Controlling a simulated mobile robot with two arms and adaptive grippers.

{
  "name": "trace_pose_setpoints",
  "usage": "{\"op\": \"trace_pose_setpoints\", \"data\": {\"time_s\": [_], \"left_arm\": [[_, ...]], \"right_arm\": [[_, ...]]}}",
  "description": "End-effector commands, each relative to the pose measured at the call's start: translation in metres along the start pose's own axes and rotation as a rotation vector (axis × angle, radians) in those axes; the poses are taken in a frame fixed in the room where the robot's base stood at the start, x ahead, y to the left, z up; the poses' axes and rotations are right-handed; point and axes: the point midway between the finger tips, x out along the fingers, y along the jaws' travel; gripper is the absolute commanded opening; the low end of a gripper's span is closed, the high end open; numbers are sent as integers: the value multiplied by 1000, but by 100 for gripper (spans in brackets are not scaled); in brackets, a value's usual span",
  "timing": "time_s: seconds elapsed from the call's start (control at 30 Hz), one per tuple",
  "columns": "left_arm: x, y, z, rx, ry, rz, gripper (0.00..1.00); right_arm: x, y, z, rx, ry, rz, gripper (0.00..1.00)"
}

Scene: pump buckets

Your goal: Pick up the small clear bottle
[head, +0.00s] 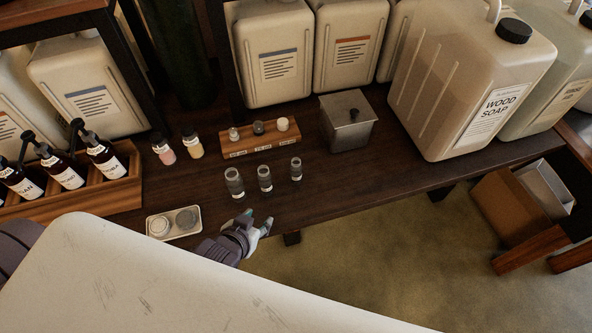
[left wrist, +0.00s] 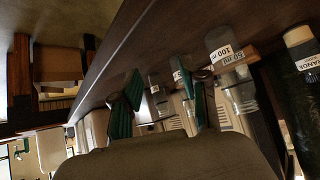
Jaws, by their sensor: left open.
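Three clear bottles stand in a row near the table's front edge. The small clear bottle (head: 296,169) is the rightmost in the head view. A middle one (head: 264,179) and a larger one (head: 234,183) stand left of it. My left gripper (head: 257,222) is open and empty at the front edge, in front of the bottles and apart from them. In the left wrist view its teal fingers (left wrist: 162,106) are spread, with what looks like the small bottle (left wrist: 155,90) beyond the gap. The larger bottle (left wrist: 224,58) carries a "100 ml" label. My right gripper is not in view.
A wooden rack (head: 258,143) with small stoppered pieces stands behind the bottles. A metal box (head: 348,122) is to its right, and a large soap jug (head: 455,80) beyond. A small tray (head: 187,210) with lids lies left of my gripper. A white panel covers the lower left.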

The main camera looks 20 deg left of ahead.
Motion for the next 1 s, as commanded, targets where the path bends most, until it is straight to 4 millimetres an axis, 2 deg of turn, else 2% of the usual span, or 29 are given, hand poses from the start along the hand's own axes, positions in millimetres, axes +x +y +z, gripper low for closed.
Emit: {"op": "trace_pose_setpoints", "data": {"time_s": [0.2,0.37,0.47,0.73,1.0], "left_arm": [[-4,17,-33,-12,267,45,44],[-5,24,-46,-13,354,71,44],[7,26,-53,-14,366,74,44],[56,30,-72,-14,364,74,44],[75,31,-80,-14,363,73,44]], "right_arm": [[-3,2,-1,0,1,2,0],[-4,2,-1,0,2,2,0],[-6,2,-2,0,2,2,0],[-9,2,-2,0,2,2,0],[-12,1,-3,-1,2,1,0]]}}
